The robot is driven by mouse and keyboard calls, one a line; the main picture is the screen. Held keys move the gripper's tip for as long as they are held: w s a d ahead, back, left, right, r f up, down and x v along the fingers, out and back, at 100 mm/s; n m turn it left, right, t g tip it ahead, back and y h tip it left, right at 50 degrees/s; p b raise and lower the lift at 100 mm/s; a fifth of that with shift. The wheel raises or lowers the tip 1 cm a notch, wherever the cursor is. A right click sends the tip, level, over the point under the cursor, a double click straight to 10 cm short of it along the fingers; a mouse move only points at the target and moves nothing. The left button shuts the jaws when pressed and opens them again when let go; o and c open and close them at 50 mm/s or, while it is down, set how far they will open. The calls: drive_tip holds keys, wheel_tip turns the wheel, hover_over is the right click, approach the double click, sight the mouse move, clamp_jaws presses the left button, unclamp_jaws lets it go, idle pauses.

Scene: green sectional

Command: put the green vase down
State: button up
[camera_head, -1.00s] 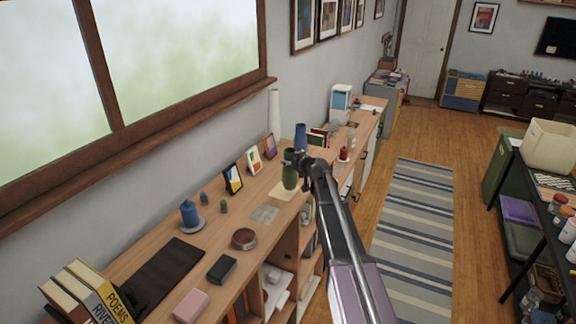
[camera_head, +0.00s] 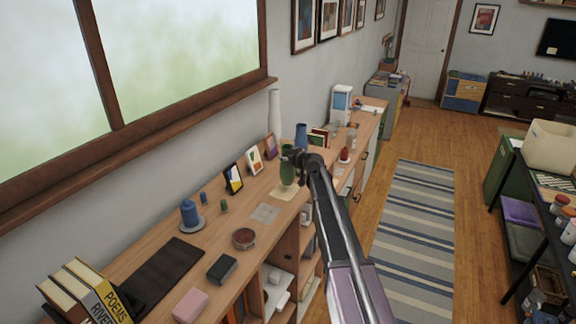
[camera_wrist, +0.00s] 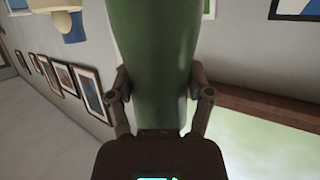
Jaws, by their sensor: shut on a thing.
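The green vase (camera_head: 287,173) is upright in my gripper (camera_head: 293,156), over the wooden shelf top (camera_head: 215,222) near a pale yellow sheet (camera_head: 283,193). In the head view I cannot tell whether its base touches the surface. In the wrist view the green vase (camera_wrist: 152,60) fills the middle, and the two fingers of my gripper (camera_wrist: 158,92) press on its sides. Its lower end is hidden there.
A blue vase (camera_head: 301,137) and a tall white vase (camera_head: 274,112) stand behind it. Small picture frames (camera_head: 234,178) line the wall side. A red-brown bowl (camera_head: 244,238), a grey square sheet (camera_head: 265,213) and a blue jug (camera_head: 189,213) lie nearer on the left.

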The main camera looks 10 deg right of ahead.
drive_tip(key=shift+f+b, duration=1.15)
drive_tip(key=shift+f, duration=0.25)
drive_tip(key=o, duration=1.3)
drive_tip(key=shift+s, duration=0.1)
drive_tip(key=p+v, duration=0.4)
drive_tip(key=v, duration=0.8)
